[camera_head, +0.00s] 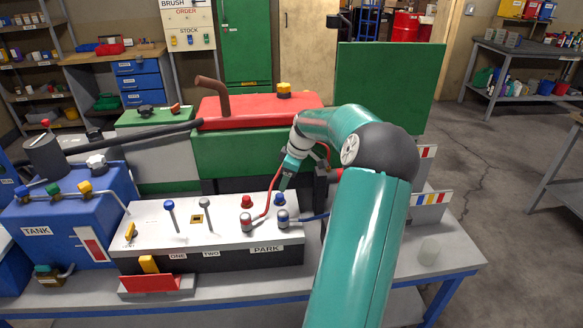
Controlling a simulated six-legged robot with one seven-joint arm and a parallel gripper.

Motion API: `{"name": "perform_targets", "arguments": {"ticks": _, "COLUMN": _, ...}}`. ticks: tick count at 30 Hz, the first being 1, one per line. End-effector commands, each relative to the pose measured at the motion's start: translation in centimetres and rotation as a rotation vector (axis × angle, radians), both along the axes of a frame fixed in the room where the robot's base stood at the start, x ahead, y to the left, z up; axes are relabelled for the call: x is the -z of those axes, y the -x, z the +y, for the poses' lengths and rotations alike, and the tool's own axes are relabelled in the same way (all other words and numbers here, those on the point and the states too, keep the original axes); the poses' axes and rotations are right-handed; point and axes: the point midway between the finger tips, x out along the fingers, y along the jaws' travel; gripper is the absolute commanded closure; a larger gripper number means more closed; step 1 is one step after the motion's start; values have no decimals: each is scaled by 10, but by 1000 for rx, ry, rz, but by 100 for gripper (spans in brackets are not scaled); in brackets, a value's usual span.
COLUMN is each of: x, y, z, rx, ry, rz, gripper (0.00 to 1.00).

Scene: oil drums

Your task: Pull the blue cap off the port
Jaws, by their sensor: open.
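The blue cap (280,198) sits on a port at the rear right of the white console top (185,238), behind the PARK label. My gripper (283,185) points down just above the blue cap; its jaws are open. The fingers are small here, and I cannot tell whether they are around the cap or only above it. A red cap (246,201) sits to the left.
Two levers, one blue-topped (169,206) and one grey-topped (205,203), stand on the console's left half. A blue tank (62,228) with pipes is at the left. A red and green engine (258,112) stands behind. The bench's right end (440,250) holds a pale cup (428,250).

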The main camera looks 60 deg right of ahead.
Motion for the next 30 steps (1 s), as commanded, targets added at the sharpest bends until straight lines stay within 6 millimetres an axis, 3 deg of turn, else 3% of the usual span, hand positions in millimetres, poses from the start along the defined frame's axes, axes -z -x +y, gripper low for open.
{"name": "perform_targets", "arguments": {"ticks": 6, "x": 39, "y": -11, "z": 4, "rx": -1, "ry": -2, "rz": 2, "gripper": 46}}
{"name": "perform_targets", "arguments": {"ticks": 12, "x": 61, "y": -18, "z": 6, "rx": 1, "ry": 0, "rz": 0, "gripper": 46}}
{"name": "perform_targets", "arguments": {"ticks": 23, "x": 66, "y": -19, "z": 7, "rx": 1, "ry": 1, "rz": 1, "gripper": 46}}
{"name": "perform_targets", "arguments": {"ticks": 30, "x": 66, "y": -19, "z": 7, "rx": 1, "ry": 1, "rz": 1, "gripper": 93}}
